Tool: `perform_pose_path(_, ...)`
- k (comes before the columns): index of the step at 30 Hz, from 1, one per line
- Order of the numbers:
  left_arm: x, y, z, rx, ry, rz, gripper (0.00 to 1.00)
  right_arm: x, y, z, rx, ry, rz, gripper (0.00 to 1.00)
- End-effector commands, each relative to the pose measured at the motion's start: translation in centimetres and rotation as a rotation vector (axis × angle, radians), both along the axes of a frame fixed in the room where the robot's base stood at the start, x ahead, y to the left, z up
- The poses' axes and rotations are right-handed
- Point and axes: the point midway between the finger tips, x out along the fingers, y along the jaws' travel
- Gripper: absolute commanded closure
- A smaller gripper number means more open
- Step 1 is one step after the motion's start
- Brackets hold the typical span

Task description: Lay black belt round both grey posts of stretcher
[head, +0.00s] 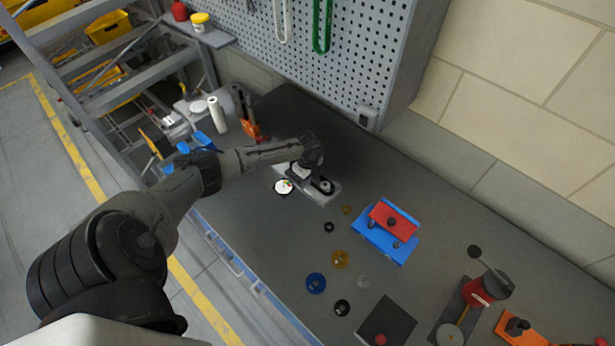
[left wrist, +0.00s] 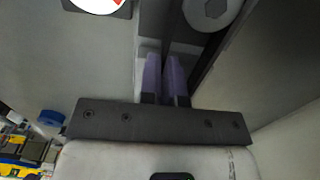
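My left gripper (left wrist: 166,80) shows two purple fingertips almost together. A dark strip (left wrist: 178,30), which looks like the black belt, runs up from between them; its full loop cannot be made out. The stretcher is a light grey plate (head: 322,197) on the bench, partly under my left wrist. One grey post (head: 326,186) stands at its right part; a round grey top with a hexagonal recess (left wrist: 212,8) is close beyond the fingers at the upper right. The other post is hidden. In the head view the fingers are hidden behind my wrist. My right gripper is not in view.
A white dial (head: 283,187) lies left of the stretcher. Several small rings and discs, such as a blue ring (head: 316,283), lie in front. A blue and red fixture (head: 372,240) stands to the right. White and green loops (head: 322,25) hang on the pegboard (head: 365,50).

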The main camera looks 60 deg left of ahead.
Motion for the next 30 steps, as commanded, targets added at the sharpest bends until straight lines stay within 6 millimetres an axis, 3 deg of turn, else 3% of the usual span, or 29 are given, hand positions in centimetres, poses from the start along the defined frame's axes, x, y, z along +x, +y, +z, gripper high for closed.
perform_pose_path(10, 0.0, 0.0, 0.0, 0.000, 0.000, 0.000, 0.66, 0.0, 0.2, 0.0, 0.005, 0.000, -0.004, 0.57)
perform_pose_path(19, 0.0, 0.0, 0.4, 0.000, -0.001, 0.000, 0.66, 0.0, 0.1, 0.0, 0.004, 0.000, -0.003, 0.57)
perform_pose_path(23, 0.0, 0.1, 1.9, 0.003, -0.001, -0.001, 0.66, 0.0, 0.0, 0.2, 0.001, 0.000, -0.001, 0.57)
perform_pose_path(30, 0.1, 0.0, 6.6, 0.003, -0.003, -0.002, 0.66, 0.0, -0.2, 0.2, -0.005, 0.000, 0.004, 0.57)
